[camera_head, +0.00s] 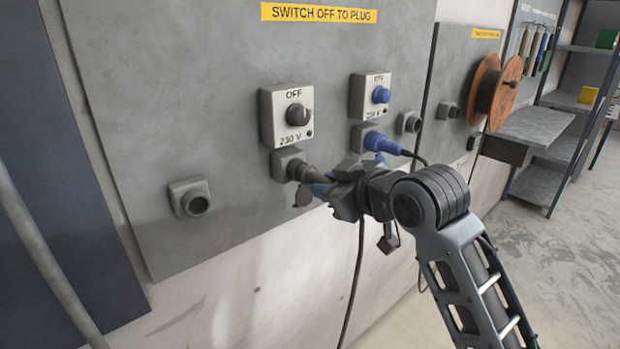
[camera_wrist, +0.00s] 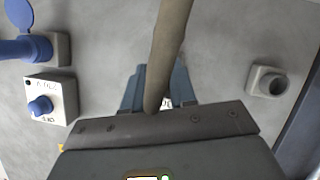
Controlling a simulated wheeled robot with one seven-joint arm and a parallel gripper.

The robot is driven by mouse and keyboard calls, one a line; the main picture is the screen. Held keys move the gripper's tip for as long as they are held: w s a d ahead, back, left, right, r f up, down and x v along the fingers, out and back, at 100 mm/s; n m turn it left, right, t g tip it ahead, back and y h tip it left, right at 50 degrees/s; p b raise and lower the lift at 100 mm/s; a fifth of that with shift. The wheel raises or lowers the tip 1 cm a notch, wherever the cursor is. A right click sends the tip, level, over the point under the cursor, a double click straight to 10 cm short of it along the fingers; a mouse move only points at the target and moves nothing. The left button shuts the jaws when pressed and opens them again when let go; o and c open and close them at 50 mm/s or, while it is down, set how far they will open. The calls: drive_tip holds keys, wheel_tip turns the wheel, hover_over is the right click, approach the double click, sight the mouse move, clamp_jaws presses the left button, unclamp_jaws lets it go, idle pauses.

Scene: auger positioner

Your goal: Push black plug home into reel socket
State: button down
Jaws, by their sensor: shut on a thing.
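In the head view, my gripper (camera_head: 318,187) is shut on a black plug (camera_head: 307,174) at the grey socket (camera_head: 286,161) below the black-knob switch box (camera_head: 287,116). The plug's front end is at the socket mouth; I cannot tell how deep it sits. The switch reads OFF. A black cable (camera_head: 354,285) hangs below my gripper. In the wrist view, my two blue-grey fingers (camera_wrist: 158,88) show with a thick dark cable or plug part (camera_wrist: 170,45) passing in front of them. The socket mouth is hidden there.
A blue plug (camera_head: 383,144) sits in the socket to the right, under a blue-knob switch box (camera_head: 370,96). An empty grey socket (camera_head: 190,198) is at the left. An orange cable reel (camera_head: 497,92) hangs further right. Floor at the right is clear.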

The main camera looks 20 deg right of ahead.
drive_tip(key=shift+s+d, duration=0.1)
drive_tip(key=shift+s, duration=0.15)
drive_tip(key=shift+s, duration=0.35)
drive_tip(key=shift+s+d, duration=0.2)
drive_tip(key=shift+s, duration=0.3)
drive_tip(key=shift+s+d, duration=0.2)
drive_tip(key=shift+s, duration=0.3)
